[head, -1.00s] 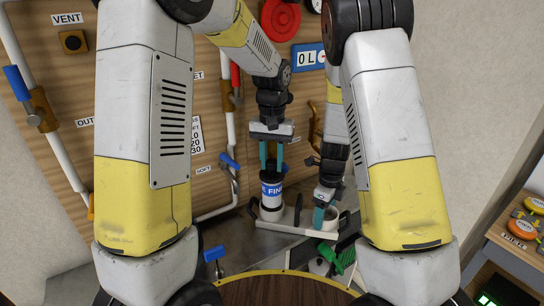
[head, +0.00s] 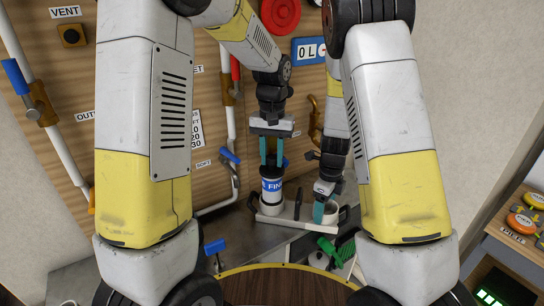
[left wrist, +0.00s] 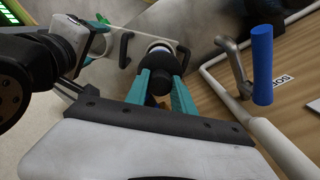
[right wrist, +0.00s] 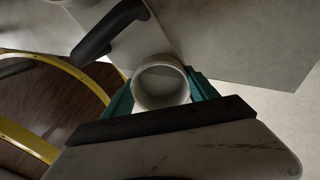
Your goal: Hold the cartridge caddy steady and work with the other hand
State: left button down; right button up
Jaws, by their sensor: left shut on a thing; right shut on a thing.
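A white caddy (head: 298,222) with black handles stands on the grey counter below the panel. A white cartridge (head: 271,186) with a blue label reading "FIN" is upright at the caddy's left end; whether it is fully seated there I cannot tell. My left gripper (head: 272,158) is shut on the cartridge's dark top from above; it also shows between the teal fingers in the left wrist view (left wrist: 160,62). My right gripper (head: 322,208) is shut on the caddy's white round cup at its right end, and the cup sits between its fingers in the right wrist view (right wrist: 161,84).
The wooden panel (head: 130,110) behind carries pipes, a blue-handled valve (head: 17,78) and a red round knob (head: 280,12). A green-handled item (head: 337,248) lies in front of the caddy. A round yellow-edged table (head: 275,285) is close to me.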

pick_arm(q)
jog(key=shift+f, duration=2.15)
jog(key=c, duration=1)
grip_release()
jog(key=shift+r, duration=0.1)
notch_tip(320, 180, up, 12)
jog(key=shift+f, duration=0.1)
notch_tip(320, 180, up, 7)
send_over(272, 168)
jog(key=w, duration=0.1)
pick_arm(e)
jog(key=o, duration=1.8)
